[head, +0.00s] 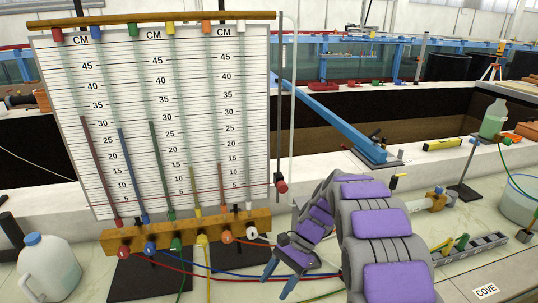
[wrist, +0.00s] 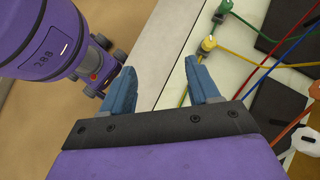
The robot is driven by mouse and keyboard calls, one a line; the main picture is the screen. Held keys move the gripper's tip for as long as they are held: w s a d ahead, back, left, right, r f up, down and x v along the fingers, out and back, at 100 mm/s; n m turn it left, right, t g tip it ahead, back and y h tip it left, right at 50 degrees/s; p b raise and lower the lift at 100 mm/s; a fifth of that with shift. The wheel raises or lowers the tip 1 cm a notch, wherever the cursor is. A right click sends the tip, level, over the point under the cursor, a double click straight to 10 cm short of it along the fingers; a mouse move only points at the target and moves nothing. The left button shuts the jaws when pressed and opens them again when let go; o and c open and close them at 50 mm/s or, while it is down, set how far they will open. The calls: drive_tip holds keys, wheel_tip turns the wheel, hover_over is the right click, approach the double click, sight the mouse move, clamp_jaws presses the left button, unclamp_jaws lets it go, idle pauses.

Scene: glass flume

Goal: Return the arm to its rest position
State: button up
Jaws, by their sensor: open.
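My arm (head: 375,222), grey with purple pads, reaches in from the lower right and bends down to the left over the bench. My gripper (head: 277,281) is low over the bench, in front of the manometer's wooden block and right of the valves. Its two blue fingers are apart with nothing between them. In the wrist view, my gripper (wrist: 160,70) also shows open and empty, above a pale bench edge. Whether the fingertips touch the bench, I cannot tell.
A manometer board (head: 165,120) with coloured tubes stands at left, above a wooden valve block (head: 185,236). Coloured hoses (head: 208,270) run across the bench near my gripper. A white jug (head: 48,268) stands at lower left, a grey slotted rack (head: 470,248) right of my arm, and a bucket (head: 519,203) at far right.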

drive_tip(key=s+d+r+n+t+h, duration=0.1)
drive_tip(key=s+d+r+n+h, duration=0.2)
drive_tip(key=s, duration=0.5)
drive_tip(key=s+d+r+t, duration=0.1)
drive_tip(key=s+d+r, duration=0.2)
drive_tip(key=s+r, duration=0.35)
drive_tip(key=s+d+n+t+h, duration=0.1)
drive_tip(key=s+d+n, duration=0.1)
drive_tip(key=s, duration=0.6)
drive_tip(key=s+d+n+t+h, duration=0.1)
drive_tip(key=s+d+n+h, duration=0.1)
drive_tip(key=s, duration=0.7)
drive_tip(key=shift+d+f+n+h, duration=0.3)
drive_tip(key=shift+d+f+n, duration=0.15)
drive_tip(key=shift+d, duration=0.5)
